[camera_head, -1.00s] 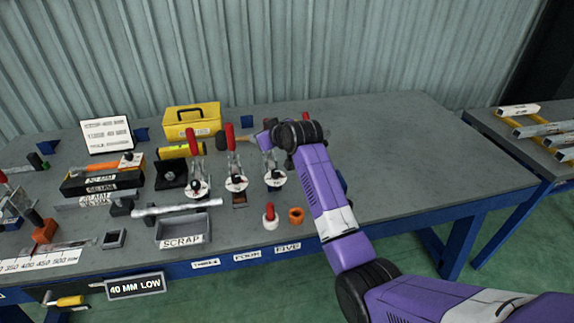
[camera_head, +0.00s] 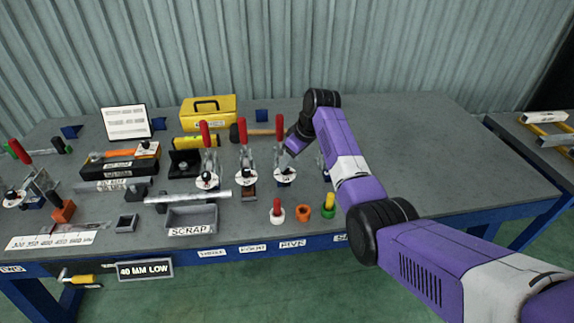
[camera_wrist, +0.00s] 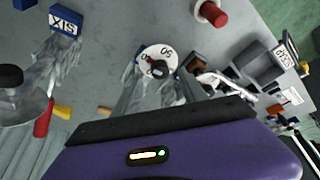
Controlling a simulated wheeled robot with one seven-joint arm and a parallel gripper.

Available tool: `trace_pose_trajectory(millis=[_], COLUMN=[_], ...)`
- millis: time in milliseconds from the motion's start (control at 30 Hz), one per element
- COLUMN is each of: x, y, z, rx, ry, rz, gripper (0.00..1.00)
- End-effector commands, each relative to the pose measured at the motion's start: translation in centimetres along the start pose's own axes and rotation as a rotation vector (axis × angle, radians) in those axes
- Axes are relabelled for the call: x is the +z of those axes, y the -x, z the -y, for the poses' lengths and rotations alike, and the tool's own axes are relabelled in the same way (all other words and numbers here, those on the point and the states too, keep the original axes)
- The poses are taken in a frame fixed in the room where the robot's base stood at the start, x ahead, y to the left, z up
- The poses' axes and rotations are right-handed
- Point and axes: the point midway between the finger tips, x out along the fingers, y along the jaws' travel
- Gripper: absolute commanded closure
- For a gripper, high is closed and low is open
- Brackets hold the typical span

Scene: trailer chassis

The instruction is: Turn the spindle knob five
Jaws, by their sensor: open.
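In the wrist view a white dial with markings and a black knob (camera_wrist: 159,68) lies just ahead of my gripper (camera_wrist: 158,88). In the head view my gripper (camera_head: 293,144) is just behind and above the dial, beside a red upright handle (camera_head: 279,126). My gripper is open, with nothing seen between the fingers. Whether it touches the knob cannot be told.
Two more dials, (camera_head: 247,179) and (camera_head: 207,181), with red handles stand to the left. A blue block marked SIX (camera_wrist: 66,22) is nearby. The bench's right side is clear.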

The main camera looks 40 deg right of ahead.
Motion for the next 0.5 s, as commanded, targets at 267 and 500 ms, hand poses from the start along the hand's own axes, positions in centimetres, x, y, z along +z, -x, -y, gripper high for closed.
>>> trace_pose_trajectory(millis=[267, 500], x=[0.0, -0.1], y=[-3.2, -3.9], z=[0.1, 0.0], rx=[-0.001, 0.001], ry=[0.0, 0.0], rz=[0.001, -0.001], gripper=[0.5, 0.5])
